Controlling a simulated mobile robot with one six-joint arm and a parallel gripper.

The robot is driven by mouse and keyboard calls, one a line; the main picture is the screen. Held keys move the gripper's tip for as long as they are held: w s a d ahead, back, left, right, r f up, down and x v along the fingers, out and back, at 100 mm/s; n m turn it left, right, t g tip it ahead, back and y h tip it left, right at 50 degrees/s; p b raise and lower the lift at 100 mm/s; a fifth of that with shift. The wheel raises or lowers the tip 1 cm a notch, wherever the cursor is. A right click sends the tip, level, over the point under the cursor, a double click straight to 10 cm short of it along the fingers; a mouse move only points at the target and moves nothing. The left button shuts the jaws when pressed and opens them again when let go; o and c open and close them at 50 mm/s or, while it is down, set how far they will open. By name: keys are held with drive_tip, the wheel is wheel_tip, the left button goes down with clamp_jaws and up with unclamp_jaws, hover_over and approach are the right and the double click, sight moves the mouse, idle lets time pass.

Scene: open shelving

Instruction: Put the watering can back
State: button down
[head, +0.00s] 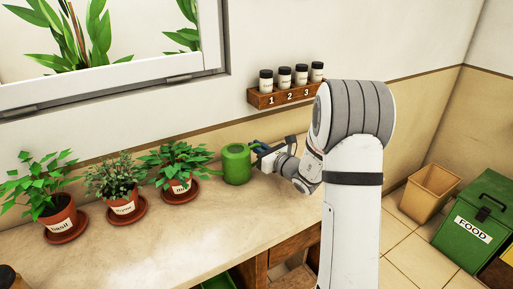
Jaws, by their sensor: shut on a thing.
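The green watering can (236,165) stands upright at the back of the countertop, to the right of the potted plants. My gripper (262,150) is at the can's right side, shut on it around the handle area. The fingers are small and partly hidden in this view, so the exact contact is hard to see. My white arm comes in from the lower right and covers part of the counter's right end.
Potted plants labelled basil (62,220), thyme (124,205) and another (180,187) stand on saucers left of the can. A wooden rack (285,97) with several jars hangs on the wall. A green FOOD bin (478,222) and a tan bin (430,190) are on the floor.

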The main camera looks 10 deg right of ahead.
drive_tip(key=c, duration=1.5)
unclamp_jaws()
